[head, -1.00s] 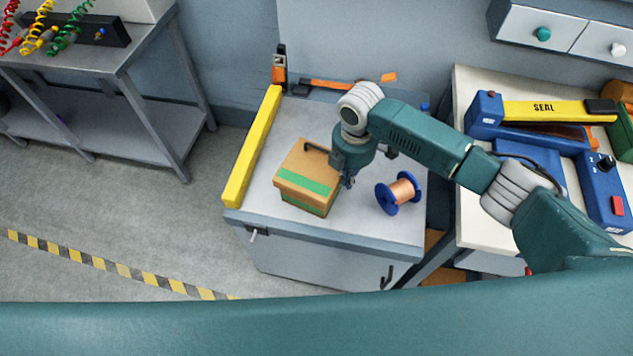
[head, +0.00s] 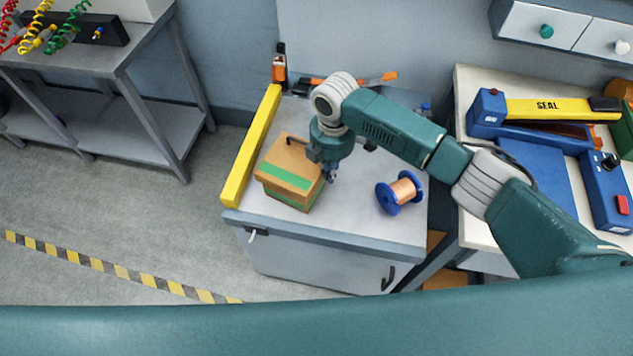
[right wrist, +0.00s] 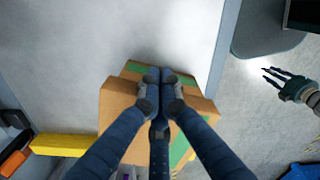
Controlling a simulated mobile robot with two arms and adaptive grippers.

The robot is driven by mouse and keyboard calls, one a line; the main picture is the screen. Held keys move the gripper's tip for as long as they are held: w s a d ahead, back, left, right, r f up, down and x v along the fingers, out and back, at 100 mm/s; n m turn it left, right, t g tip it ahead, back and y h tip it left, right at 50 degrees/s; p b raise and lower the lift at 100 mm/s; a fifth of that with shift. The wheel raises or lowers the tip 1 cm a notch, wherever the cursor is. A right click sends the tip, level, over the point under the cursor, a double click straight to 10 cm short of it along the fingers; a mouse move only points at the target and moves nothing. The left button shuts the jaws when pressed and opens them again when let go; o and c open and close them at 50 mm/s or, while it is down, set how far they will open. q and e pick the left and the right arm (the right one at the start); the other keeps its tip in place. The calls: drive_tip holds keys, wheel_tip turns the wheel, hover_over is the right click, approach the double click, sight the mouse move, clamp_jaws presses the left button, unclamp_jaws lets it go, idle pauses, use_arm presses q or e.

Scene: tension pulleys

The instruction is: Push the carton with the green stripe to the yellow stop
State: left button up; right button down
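The brown carton with the green stripe (head: 276,165) stands upright on the grey cabinet top, turned slightly to the yellow stop (head: 248,155). Its left edge is very near the bar; I cannot tell whether they touch. The carton (right wrist: 113,108) and the stop (right wrist: 62,146) also show in the right wrist view. My right gripper (head: 328,178) is at the carton's right side, fingers pointing down; its fingers (right wrist: 160,74) are together with nothing between them. My left gripper (right wrist: 272,78) shows only at the right of the right wrist view, fingers spread, away from the carton.
An orange-handled tool (head: 345,82) lies at the back. A bench with a blue sealer (head: 545,165) stands at the right.

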sight(316, 168)
drive_tip(key=shift+w+a+f+b, duration=0.1)
drive_tip(key=shift+w+a+b, duration=0.35)
drive_tip(key=shift+a, duration=0.45)
drive_tip(key=shift+w+a+r+b, duration=0.1)
drive_tip(key=shift+w+a+b, duration=0.2)
drive_tip(key=shift+a+b, duration=0.5)
drive_tip(key=shift+w+a+f+b, duration=0.1)
drive_tip(key=shift+w+a+b, duration=0.25)
drive_tip(key=shift+a, duration=0.7)
drive_tip(key=shift+s+d+r+p, duration=0.1)
drive_tip(key=shift+d+r+p, duration=0.1)
drive_tip(key=shift+d+p, duration=0.4)
drive_tip(key=shift+s+d+p, duration=0.25)
drive_tip(key=shift+d+p, duration=0.15)
drive_tip(key=shift+p, duration=0.35)
wheel_tip(316, 168, up, 8)
drive_tip(key=p, duration=0.7)
drive_tip(key=shift+p, duration=0.4)
drive_tip(key=shift+f, duration=0.1)
